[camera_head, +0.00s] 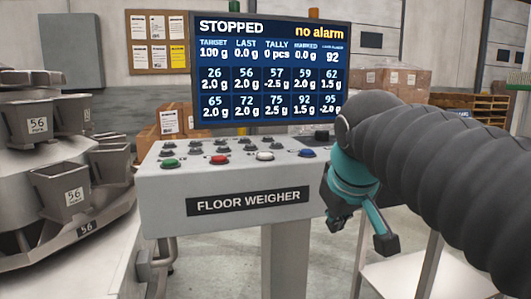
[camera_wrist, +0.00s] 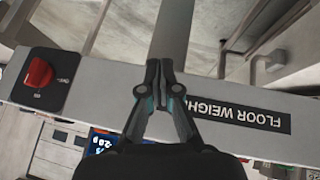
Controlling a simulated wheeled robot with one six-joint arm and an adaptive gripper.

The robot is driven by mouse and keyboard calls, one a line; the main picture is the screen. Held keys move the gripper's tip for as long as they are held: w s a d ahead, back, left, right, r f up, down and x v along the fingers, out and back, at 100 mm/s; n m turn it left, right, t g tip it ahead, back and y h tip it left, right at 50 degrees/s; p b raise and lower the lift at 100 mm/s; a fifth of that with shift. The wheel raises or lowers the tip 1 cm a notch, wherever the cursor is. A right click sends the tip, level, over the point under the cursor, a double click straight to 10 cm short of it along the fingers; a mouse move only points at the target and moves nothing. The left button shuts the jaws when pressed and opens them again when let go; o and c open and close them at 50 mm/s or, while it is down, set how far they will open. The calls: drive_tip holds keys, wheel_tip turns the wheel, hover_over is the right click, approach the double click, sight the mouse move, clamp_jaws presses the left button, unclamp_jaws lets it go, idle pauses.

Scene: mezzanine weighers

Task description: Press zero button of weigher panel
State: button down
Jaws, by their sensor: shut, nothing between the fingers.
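The grey weigher panel (camera_head: 160,200) stands on a post and carries a "FLOOR WEIGHER" label (camera_head: 248,202). Its sloped top has a green button (camera_head: 170,163), a red button (camera_head: 219,160), a white button (camera_head: 265,156) and a blue button (camera_head: 308,153), with several small dark keys behind them. I cannot read which is zero. My gripper (camera_head: 387,243) is shut and empty, pointing down to the right of the panel in the head view.
A screen (camera_head: 270,70) above the panel reads STOPPED and no alarm. Weigher buckets (camera_head: 62,190) crowd the left. Boxes (camera_head: 390,85) stand behind. The space above the buttons looks clear.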

drive_tip(key=w+a+r+n+t, duration=0.1)
drive_tip(key=w+a+r, duration=0.2)
drive_tip(key=w+r, duration=0.3)
drive_tip(key=w+a+r+n, duration=0.2)
drive_tip(key=w+a+r, duration=0.1)
drive_tip(key=r, duration=0.4)
wheel_tip(320, 180, up, 8)
drive_tip(key=n+t, duration=0.1)
drive_tip(key=n, duration=0.1)
hover_over(264, 154)
drive_tip(key=shift+s+f+p, duration=0.2)
drive_tip(key=shift+p, duration=0.2)
drive_tip(key=shift+f+b, duration=1.95)
drive_tip(key=shift+f, duration=2.45)
drive_tip(key=shift+f, duration=0.1)
drive_tip(key=shift+f, duration=0.35)
